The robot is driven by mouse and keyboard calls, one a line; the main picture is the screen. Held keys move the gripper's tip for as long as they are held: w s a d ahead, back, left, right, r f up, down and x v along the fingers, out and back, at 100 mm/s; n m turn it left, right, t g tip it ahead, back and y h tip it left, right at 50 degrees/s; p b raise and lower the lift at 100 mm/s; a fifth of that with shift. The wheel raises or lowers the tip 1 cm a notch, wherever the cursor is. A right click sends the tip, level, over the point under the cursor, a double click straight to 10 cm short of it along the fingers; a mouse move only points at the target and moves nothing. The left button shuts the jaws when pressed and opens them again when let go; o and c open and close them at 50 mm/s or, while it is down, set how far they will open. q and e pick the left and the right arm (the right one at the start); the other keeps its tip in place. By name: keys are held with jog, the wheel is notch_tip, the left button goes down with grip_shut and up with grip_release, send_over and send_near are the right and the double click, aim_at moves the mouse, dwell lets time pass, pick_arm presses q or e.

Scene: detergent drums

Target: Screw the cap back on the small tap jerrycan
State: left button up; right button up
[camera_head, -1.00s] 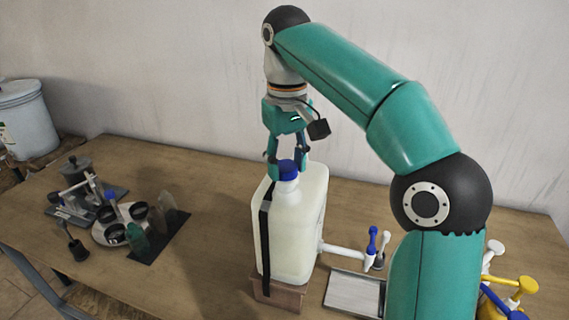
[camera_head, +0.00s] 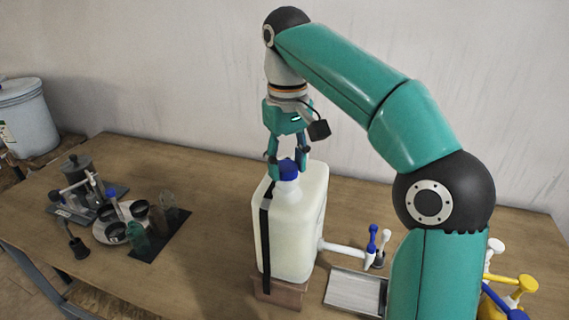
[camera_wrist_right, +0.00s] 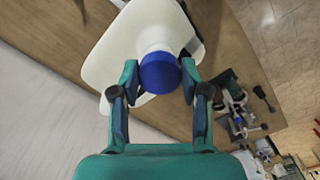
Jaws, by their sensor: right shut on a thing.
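The small tap jerrycan (camera_head: 290,225) is a cream white container with a black strap, standing upright on a small wooden block (camera_head: 277,292). Its tap (camera_head: 372,247), with a blue handle, sticks out to the right over a tray. The blue cap (camera_head: 288,168) sits at the top of the neck; whether it is fully seated I cannot tell. My right gripper (camera_head: 287,172) points down from above and is shut on the blue cap. In the right wrist view the cap (camera_wrist_right: 160,73) is between the two fingertips, with the jerrycan (camera_wrist_right: 110,60) beneath. My left gripper is not in view.
A grey metal tray (camera_head: 353,291) lies under the tap. Yellow and white pump tops (camera_head: 518,290) stand at the right edge. Several cups, a green glass and small tools (camera_head: 118,222) are on the left. A white drum (camera_head: 27,118) stands far left. The table behind the jerrycan is clear.

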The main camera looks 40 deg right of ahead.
jog(key=shift+f+b, duration=0.3)
jog(key=shift+f, duration=0.6)
jog(key=shift+c, duration=0.3)
dwell(1.4)
jog(key=m+p, duration=0.1)
jog(key=m, duration=0.2)
jog(key=shift+a+m, duration=0.1)
jog(key=shift+m, duration=1.3)
jog(key=shift+f, duration=0.1)
jog(key=m, duration=0.2)
jog(key=shift+w+m, duration=0.1)
jog(key=shift+m, duration=0.2)
jog(key=m, duration=0.3)
jog(key=shift+a, duration=0.1)
